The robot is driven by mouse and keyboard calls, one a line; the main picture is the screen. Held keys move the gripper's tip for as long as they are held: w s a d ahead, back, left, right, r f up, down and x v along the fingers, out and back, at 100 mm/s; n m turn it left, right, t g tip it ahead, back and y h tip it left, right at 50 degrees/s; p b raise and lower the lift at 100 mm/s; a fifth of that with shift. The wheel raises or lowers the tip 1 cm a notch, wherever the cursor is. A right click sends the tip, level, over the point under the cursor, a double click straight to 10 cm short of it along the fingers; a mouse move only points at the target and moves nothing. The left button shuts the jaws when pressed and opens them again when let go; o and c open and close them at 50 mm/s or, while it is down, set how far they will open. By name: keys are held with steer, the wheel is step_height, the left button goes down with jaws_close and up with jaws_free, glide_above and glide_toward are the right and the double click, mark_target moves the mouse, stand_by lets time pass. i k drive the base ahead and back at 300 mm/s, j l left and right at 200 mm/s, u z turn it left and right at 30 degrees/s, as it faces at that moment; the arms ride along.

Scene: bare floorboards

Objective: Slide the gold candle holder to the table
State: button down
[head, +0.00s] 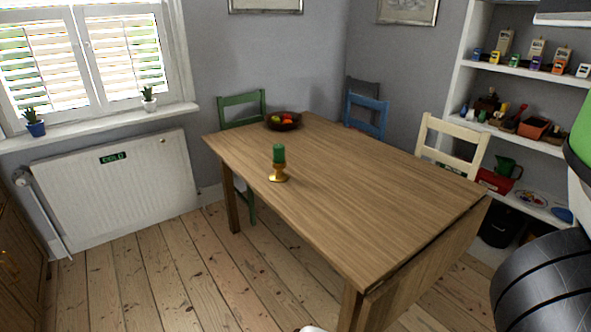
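The gold candle holder (278,176) stands upright on the wooden table (370,200), near its left long edge and towards the far end. A green candle (279,154) stands in the holder. The holder's base rests on the tabletop, close to the edge. My gripper is not in view. Parts of my own body show at the right edge of the head view, apart from the table and the holder.
A fruit bowl (284,121) sits at the table's far end. Green (241,99), blue (367,113) and cream (453,143) chairs stand around the table. A radiator (115,190) and window are left, filled shelves right. Floorboards (190,280) left of the table are clear.

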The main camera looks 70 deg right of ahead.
mark_target(278, 176)
steer(key=j+z, duration=0.1)
steer(key=z, duration=0.65)
steer(key=j+z, duration=0.15)
steer(key=z, duration=0.6)
steer(key=k+j, duration=0.1)
steer(key=j+z, duration=0.1)
steer(key=j, duration=0.25)
steer(key=i+j+u, duration=0.1)
steer(key=i+j, duration=0.45)
steer(key=i+j+u, duration=0.1)
steer(key=i+j, duration=0.35)
steer(key=i+j+u, duration=0.15)
steer(key=i+j, duration=0.3)
steer(key=i, duration=0.25)
